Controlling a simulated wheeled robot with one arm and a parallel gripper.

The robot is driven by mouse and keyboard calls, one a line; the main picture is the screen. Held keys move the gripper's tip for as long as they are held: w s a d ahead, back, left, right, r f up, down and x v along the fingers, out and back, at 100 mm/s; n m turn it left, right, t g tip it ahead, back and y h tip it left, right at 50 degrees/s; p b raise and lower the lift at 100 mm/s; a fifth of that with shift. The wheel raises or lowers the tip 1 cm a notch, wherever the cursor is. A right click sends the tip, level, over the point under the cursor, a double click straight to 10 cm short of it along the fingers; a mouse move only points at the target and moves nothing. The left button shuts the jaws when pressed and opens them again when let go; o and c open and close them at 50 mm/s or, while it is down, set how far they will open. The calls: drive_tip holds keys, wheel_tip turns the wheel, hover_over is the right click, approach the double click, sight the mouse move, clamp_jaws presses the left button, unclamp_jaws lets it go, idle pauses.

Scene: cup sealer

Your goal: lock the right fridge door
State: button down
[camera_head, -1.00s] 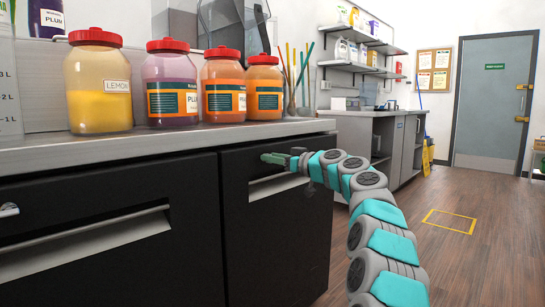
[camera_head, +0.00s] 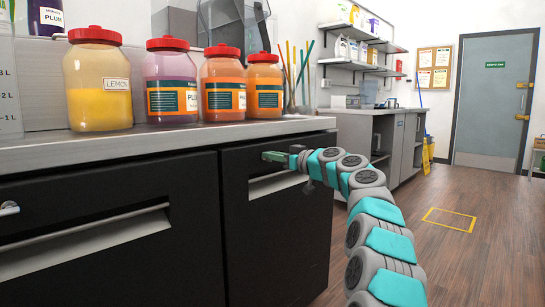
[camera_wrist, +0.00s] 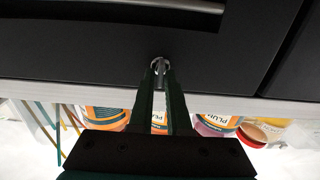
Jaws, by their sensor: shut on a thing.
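The right fridge door (camera_head: 282,238) is a black panel under the grey counter and looks closed. It has a pale recessed handle, which also shows as a metal strip in the wrist view (camera_wrist: 165,5). My gripper (camera_head: 270,157) is at the door's upper part, above the handle. In the wrist view, where things appear upside down, my gripper (camera_wrist: 160,75) is shut on a small silver lock piece (camera_wrist: 160,63) on the black face. The fingertips hide part of it, so I cannot tell which way it is turned.
The left fridge door (camera_head: 110,260) is beside it, with a silver lock (camera_head: 9,208) at its far left. Several red-lidded jars (camera_head: 100,90) stand on the counter (camera_head: 160,140) above. Open wooden floor (camera_head: 470,260) lies to the right.

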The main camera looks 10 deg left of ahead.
drive_tip(key=shift+m, duration=0.3)
drive_tip(key=shift+w+d+f+m+p, duration=0.1)
drive_tip(key=shift+m+p, duration=1.25)
drive_tip(key=shift+m, duration=1.5)
drive_tip(key=shift+w+d+f+m+p, duration=0.1)
drive_tip(key=shift+m+p, duration=1.25)
drive_tip(key=shift+m, duration=1.55)
drive_tip(key=shift+w+d+f+m+p, duration=0.1)
drive_tip(key=shift+m+p, duration=1.25)
drive_tip(key=shift+m, duration=1.5)
drive_tip(key=c, duration=1)
unclamp_jaws()
drive_tip(key=b+v, duration=0.1)
drive_tip(key=v, duration=0.6)
drive_tip(key=shift+s+d, duration=0.25)
drive_tip(key=shift+d, duration=0.05)
